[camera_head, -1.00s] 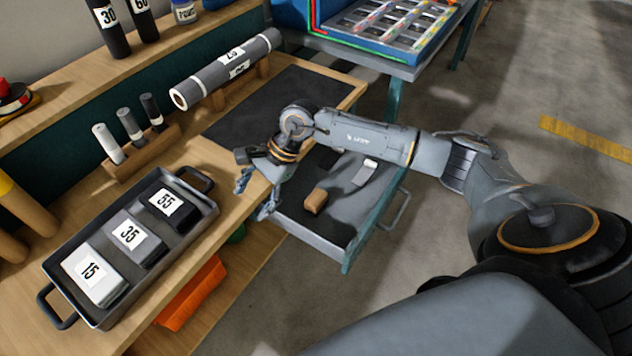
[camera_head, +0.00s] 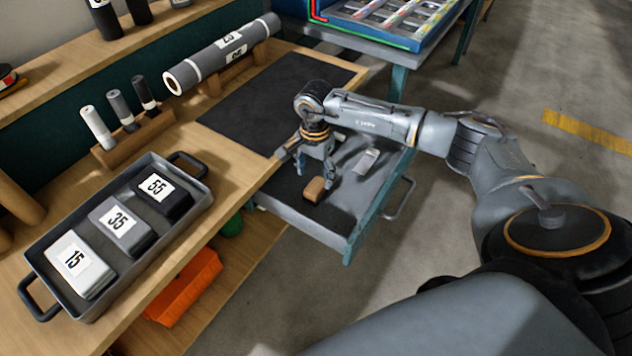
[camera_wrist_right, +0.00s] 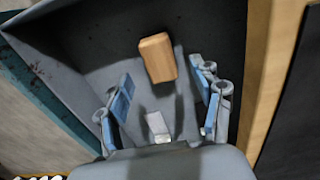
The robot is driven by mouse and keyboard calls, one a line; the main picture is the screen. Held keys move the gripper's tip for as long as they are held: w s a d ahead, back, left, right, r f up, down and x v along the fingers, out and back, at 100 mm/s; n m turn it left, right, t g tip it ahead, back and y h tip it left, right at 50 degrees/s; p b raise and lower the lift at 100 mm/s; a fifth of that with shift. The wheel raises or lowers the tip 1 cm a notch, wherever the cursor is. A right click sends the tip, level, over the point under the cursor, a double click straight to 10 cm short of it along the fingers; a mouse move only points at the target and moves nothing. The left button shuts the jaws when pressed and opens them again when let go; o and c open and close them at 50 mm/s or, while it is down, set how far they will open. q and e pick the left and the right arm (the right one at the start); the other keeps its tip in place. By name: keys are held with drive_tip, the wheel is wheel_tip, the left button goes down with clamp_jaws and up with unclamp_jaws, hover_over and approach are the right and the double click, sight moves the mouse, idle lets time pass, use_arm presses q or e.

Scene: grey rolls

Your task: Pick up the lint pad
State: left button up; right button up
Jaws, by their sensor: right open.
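An open drawer (camera_head: 330,222) sticks out from the bench. It holds a tan block (camera_head: 314,189) and a small grey-and-white piece (camera_head: 367,160). Neither is labelled, so I cannot tell for certain which is the lint pad. My right gripper (camera_head: 315,178) is over the drawer, fingers pointing down, open and empty, close to the tan block. In the right wrist view the tan block (camera_wrist_right: 157,57) lies beyond the spread fingertips (camera_wrist_right: 168,88), and a pale piece (camera_wrist_right: 158,126) shows between the fingers. My left gripper is out of view.
A tray (camera_head: 62,293) with pads marked 15, 35 and 55 stands on the bench. Behind it are a rack of small rolls (camera_head: 135,135) and a large grey roll (camera_head: 215,58). A black mat (camera_head: 262,100) is clear. An orange bin (camera_head: 185,287) sits below.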

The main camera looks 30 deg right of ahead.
sight(316, 185)
wheel_tip(316, 185, down, 5)
drive_tip(key=b, duration=0.2)
drive_tip(key=shift+d+b, duration=0.15)
drive_tip(key=shift+b, duration=0.15)
drive_tip(key=shift+r, duration=0.1)
drive_tip(key=c, duration=1.3)
drive_tip(key=shift+o, duration=0.2)
